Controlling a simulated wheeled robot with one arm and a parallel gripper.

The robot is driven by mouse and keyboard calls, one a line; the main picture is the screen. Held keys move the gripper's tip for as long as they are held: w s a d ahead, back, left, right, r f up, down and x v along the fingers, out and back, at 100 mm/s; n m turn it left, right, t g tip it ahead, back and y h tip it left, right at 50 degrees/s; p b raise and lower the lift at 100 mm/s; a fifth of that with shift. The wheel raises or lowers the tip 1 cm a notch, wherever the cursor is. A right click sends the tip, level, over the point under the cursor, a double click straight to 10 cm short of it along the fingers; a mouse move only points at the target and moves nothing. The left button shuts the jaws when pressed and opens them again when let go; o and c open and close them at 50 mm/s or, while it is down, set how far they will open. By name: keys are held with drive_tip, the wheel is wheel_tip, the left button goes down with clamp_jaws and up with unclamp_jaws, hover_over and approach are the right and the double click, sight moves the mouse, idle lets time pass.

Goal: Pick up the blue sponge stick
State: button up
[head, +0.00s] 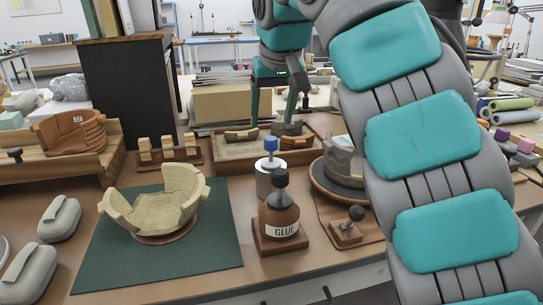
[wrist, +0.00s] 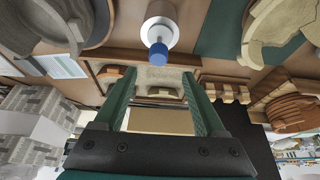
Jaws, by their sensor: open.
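The blue sponge stick (head: 270,144) stands upright in a white cylindrical holder (head: 270,178), and only its blue top and a bit below it show. In the wrist view the blue top (wrist: 157,53) lies just beyond the fingertips, roughly centred between them. My gripper (head: 294,112) is open and empty, above the tray behind the holder. In the wrist view its two green fingers (wrist: 157,74) are spread wide, with nothing between them touching.
A brown glue bottle (head: 280,208) stands close in front of the holder. A sherd tray (head: 228,165) lies behind it. A grey pot (head: 343,160) is at right. A partly built bowl (head: 157,205) sits on a green mat (head: 205,262) at left.

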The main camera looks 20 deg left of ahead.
sight(271, 138)
drive_tip(key=shift+x, duration=0.85)
drive_tip(key=shift+s+f, duration=0.1)
drive_tip(key=shift+f, duration=0.1)
drive_tip(key=shift+d+x, duration=0.25)
drive_tip(key=shift+x, duration=2.25)
drive_tip(key=c, duration=1.1)
